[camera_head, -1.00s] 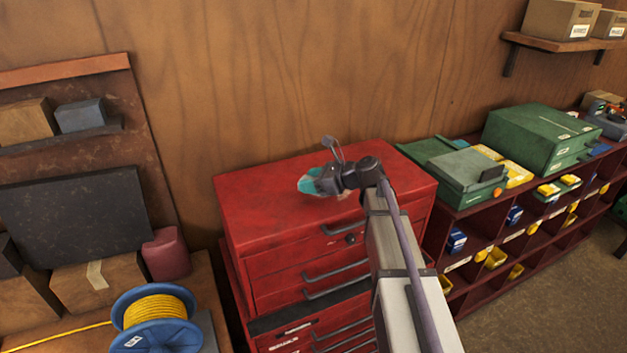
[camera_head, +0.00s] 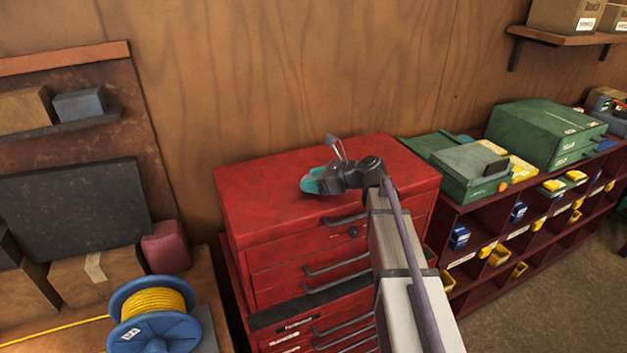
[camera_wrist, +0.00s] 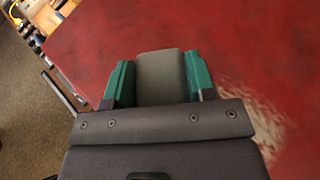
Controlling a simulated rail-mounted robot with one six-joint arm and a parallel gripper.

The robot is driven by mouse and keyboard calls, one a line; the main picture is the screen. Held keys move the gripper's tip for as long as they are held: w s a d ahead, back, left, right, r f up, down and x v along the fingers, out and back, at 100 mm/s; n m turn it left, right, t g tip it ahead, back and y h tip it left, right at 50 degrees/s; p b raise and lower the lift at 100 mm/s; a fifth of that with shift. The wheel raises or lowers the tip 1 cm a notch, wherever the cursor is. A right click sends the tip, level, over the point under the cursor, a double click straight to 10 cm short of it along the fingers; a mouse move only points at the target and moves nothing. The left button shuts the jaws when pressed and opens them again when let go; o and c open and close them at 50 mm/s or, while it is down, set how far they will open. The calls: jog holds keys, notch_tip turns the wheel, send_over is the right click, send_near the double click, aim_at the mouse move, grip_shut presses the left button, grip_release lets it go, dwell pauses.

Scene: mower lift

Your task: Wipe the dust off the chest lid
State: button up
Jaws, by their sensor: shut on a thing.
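The red tool chest (camera_head: 325,255) stands against the wooden wall, and its flat red lid (camera_head: 260,190) faces up. My gripper (camera_head: 312,184) is low over the middle of the lid, seemingly at its surface. In the wrist view, the green fingers of my gripper (camera_wrist: 160,85) are shut on a grey block-like wiper (camera_wrist: 160,72). The lid (camera_wrist: 240,45) fills most of that view. A pale, streaky dusty patch (camera_wrist: 258,112) shows on it to the right of the gripper. The wiper's underside is hidden, so contact cannot be told for certain.
Green cases (camera_head: 545,135) sit on a red cubby shelf (camera_head: 480,225) right of the chest. A blue spool of yellow rope (camera_head: 155,305) and a dark panel (camera_head: 75,215) are at the left. A wall shelf (camera_head: 570,38) hangs at upper right.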

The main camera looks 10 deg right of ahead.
jog(key=shift+f+b, duration=0.85)
jog(key=shift+f, duration=0.05)
